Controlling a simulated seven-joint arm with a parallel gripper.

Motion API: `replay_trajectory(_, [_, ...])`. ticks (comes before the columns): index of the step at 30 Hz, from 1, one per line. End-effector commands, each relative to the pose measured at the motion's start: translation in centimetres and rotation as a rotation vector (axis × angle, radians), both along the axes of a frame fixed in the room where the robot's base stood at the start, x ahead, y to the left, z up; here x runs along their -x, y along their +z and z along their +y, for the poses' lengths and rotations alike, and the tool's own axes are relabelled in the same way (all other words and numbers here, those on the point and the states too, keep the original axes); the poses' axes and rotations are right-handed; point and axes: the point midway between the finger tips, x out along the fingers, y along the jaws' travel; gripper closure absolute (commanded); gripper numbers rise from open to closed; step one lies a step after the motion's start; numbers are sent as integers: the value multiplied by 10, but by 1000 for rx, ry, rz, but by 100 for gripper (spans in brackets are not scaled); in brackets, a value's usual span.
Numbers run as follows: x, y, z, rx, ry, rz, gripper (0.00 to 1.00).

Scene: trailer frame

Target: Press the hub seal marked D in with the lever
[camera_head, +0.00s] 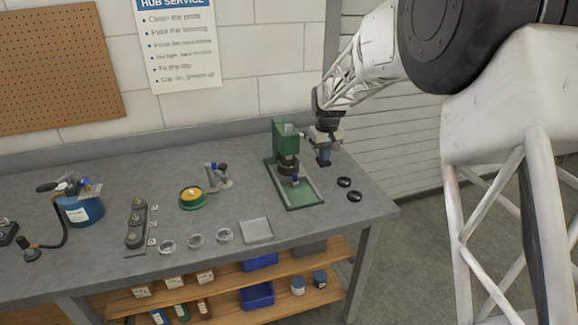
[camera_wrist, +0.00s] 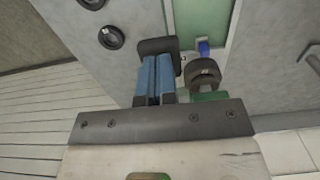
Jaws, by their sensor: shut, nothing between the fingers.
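The green press (camera_head: 280,150) stands near the back right of the bench, with a dark round ram above its base. In the wrist view the ram (camera_wrist: 204,74) is just right of my fingers. A small blue part (camera_head: 295,181) sits under the ram; it also shows in the wrist view (camera_wrist: 203,48). My gripper (camera_head: 324,160) is shut and empty beside the press's right side. Its blue fingers (camera_wrist: 155,65) point at a dark block (camera_wrist: 157,46), perhaps the lever's end; I cannot tell if they touch. No letter D is readable.
Two black rings (camera_head: 349,189) lie right of the press. A grey tray (camera_head: 257,230), several clear dishes (camera_head: 196,241), a green-rimmed tin (camera_head: 192,197) and a rack of grey parts (camera_head: 136,222) lie to the left. The front right corner is clear.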

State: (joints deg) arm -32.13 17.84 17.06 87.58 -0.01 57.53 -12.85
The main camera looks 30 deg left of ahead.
Motion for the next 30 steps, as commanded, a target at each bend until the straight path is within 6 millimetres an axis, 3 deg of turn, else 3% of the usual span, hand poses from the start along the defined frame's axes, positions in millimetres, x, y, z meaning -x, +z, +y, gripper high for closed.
replay_trajectory(9, [0, -14, 0, 1, 0, 3, 100])
replay_trajectory(30, [-1, -22, 1, 1, 0, 2, 100])
